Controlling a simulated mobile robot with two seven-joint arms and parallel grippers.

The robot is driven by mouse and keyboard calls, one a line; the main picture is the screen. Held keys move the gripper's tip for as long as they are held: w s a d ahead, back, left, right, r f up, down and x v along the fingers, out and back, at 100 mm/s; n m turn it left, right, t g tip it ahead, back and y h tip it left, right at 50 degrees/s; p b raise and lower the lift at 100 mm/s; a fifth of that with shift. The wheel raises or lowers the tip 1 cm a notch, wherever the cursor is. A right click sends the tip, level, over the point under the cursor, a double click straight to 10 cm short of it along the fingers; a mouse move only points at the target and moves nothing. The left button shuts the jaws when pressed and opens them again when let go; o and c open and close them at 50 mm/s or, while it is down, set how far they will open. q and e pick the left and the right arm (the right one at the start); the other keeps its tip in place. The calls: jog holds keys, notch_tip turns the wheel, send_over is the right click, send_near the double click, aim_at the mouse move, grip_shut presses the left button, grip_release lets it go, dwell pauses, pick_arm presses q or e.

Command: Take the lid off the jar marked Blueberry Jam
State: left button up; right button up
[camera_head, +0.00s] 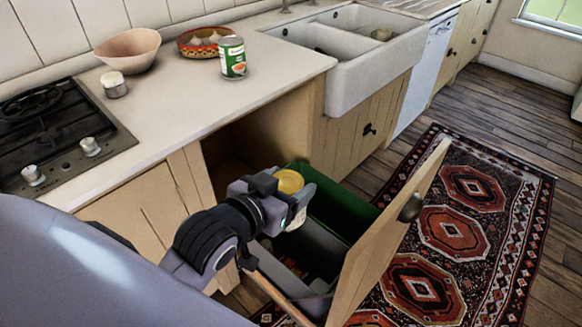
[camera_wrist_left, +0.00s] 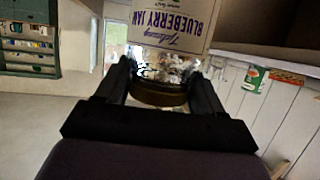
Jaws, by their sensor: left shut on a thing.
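The jar marked Blueberry Jam fills the top middle of the left wrist view, with its printed label (camera_wrist_left: 180,22) facing the camera. Its round gold-brown lid (camera_wrist_left: 158,93) is between the two dark fingers, at the end nearest my palm. In the head view the yellow lid (camera_head: 289,181) shows at my left gripper (camera_head: 292,198), which is above the open pull-out drawer. My left gripper is shut on the jar at its lid end. Most of the jar body is hidden in the head view. My right gripper is not in view.
The pull-out drawer (camera_head: 390,235) stands open, with a green bin (camera_head: 335,212) and grey bin inside. On the counter are a green tin (camera_head: 232,57), a patterned dish (camera_head: 198,44), a pink bowl (camera_head: 128,48) and a small white-lidded jar (camera_head: 115,86). The front counter is clear.

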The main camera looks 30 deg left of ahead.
pick_arm(q)
jog(key=d+r+m+g+h, duration=0.4)
jog(key=d+m+h, duration=0.6)
jog(key=d, duration=0.6)
jog(key=g, duration=0.2)
jog(key=shift+d+m+g+h, duration=0.3)
jog(key=shift+m+g+h, duration=0.1)
jog(key=shift+s+d+r, duration=0.1)
jog(key=shift+d, duration=0.1)
grip_shut()
jog(key=shift+d+m+g, duration=0.2)
jog(key=shift+m+g, duration=0.1)
